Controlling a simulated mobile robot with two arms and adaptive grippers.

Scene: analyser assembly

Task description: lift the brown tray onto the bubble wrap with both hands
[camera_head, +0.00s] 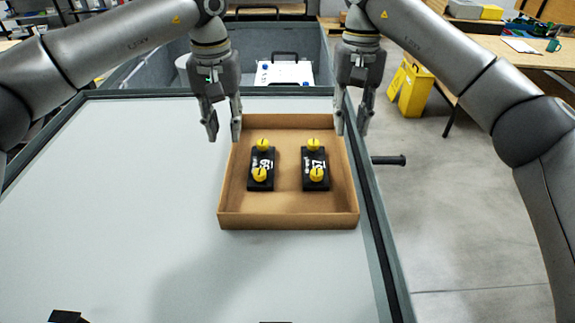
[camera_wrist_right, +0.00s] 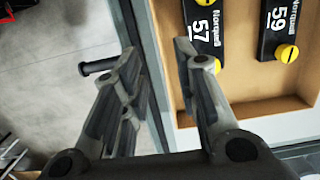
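The brown tray (camera_head: 288,221) sits on a large pale grey table top and holds two black blocks with yellow knobs, 59 (camera_head: 261,170) and 57 (camera_head: 315,170). It also shows in the right wrist view (camera_wrist_right: 262,106). My left gripper (camera_head: 223,132) is open by the tray's far left corner; its right finger overlaps the wall in the picture. My right gripper (camera_head: 351,128) is open at the far right corner, one finger over the tray side and one outside. The right wrist view shows the tray wall between its fingers. I cannot make out bubble wrap.
A dark rail edge (camera_head: 378,230) runs close along the tray's right side, with a black handle (camera_head: 388,160) sticking out. A grey bin with a white device (camera_head: 284,72) lies behind.

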